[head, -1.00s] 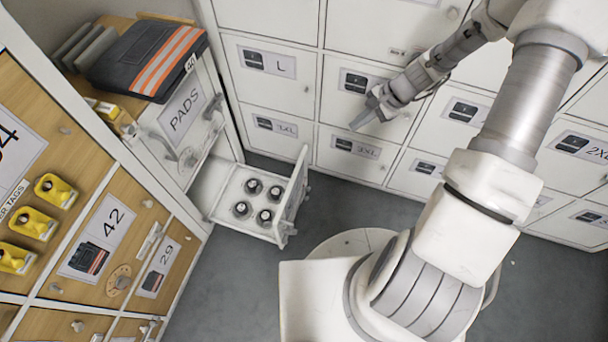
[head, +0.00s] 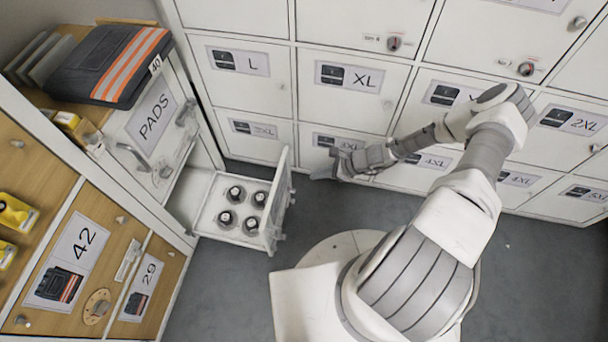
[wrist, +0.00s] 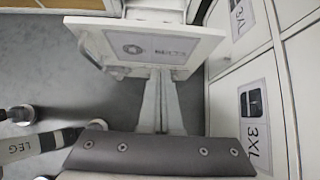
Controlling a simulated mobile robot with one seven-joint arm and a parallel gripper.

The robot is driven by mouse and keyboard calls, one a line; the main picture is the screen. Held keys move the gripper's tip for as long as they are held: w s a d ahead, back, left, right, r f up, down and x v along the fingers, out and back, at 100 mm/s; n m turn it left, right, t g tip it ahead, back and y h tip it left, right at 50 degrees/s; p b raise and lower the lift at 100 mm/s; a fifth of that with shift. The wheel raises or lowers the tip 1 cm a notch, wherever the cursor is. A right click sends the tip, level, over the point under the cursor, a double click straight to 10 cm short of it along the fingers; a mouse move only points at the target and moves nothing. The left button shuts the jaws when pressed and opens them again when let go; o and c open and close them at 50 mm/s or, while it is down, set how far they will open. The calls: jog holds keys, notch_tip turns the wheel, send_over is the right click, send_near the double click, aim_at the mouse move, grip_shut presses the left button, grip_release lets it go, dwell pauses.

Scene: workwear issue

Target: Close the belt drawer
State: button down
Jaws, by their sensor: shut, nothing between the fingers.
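The open drawer (head: 228,233) is low in the white cabinet at the left, pulled out over the floor. It holds several dark coiled items (head: 257,199) with pale rims. Its white front panel (head: 278,203) faces right. The panel also shows at the top of the wrist view (wrist: 112,38), with a label too small to read. My gripper (head: 318,173) is shut and empty, to the right of the front panel and apart from it in the head view. Its fingers (wrist: 162,82) point toward the panel in the wrist view; whether they touch is unclear.
White lockers (head: 242,85) with size labels line the back, close beside my gripper. The PADS drawer (head: 145,125) is above the open drawer. A folded dark garment with orange stripes (head: 125,62) lies on top. Grey floor (head: 225,290) is clear in front of the drawer.

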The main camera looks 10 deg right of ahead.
aim_at(280, 179)
jog(key=b+x, duration=0.1)
jog(key=x, duration=0.2)
jog(key=a+r+b+x, duration=0.1)
jog(key=x, duration=0.3)
jog(key=b+x, duration=0.1)
jog(key=x, duration=0.3)
jog(key=shift+w+a+r, duration=0.15)
jog(key=shift+w+a, duration=0.15)
jog(key=shift+w, duration=0.05)
jog(key=shift+w+a+b, duration=0.15)
jog(key=shift+a+b, duration=0.15)
jog(key=shift+a, duration=0.05)
jog(key=shift+r, duration=0.1)
jog(key=shift+w+a, duration=0.1)
jog(key=shift+a, duration=0.05)
